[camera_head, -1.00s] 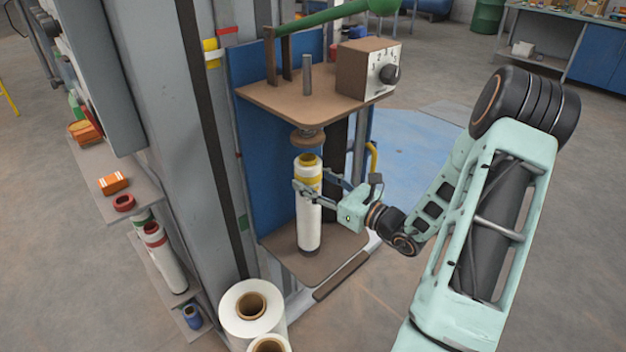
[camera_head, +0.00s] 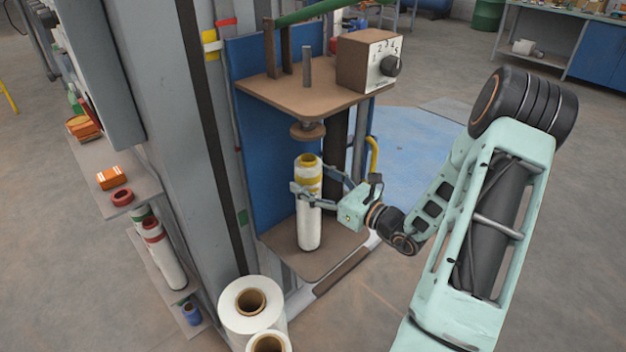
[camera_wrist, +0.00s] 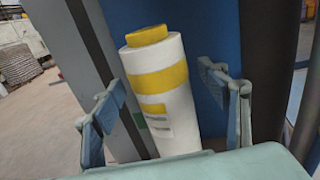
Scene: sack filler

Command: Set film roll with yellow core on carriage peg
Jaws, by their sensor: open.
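The white film roll with the yellow core (camera_head: 309,218) stands upright on the brown lower plate (camera_head: 347,243) of the carriage. It has a yellow core end on top and a yellow band. The peg itself is hidden, so I cannot tell from sight how the roll sits on it. My gripper (camera_head: 316,190) is open, with its fingers on either side of the roll's upper part. In the wrist view the roll (camera_wrist: 182,118) stands between the spread fingers, with gaps visible beside it.
A brown disc (camera_head: 308,131) hangs above the roll under the upper plate (camera_head: 300,92), which carries a dial box (camera_head: 368,62) and a green lever (camera_head: 310,12). A blue panel (camera_head: 262,165) is behind. Large film rolls (camera_head: 233,308) stand in front; a shelf (camera_head: 140,190) is at left.

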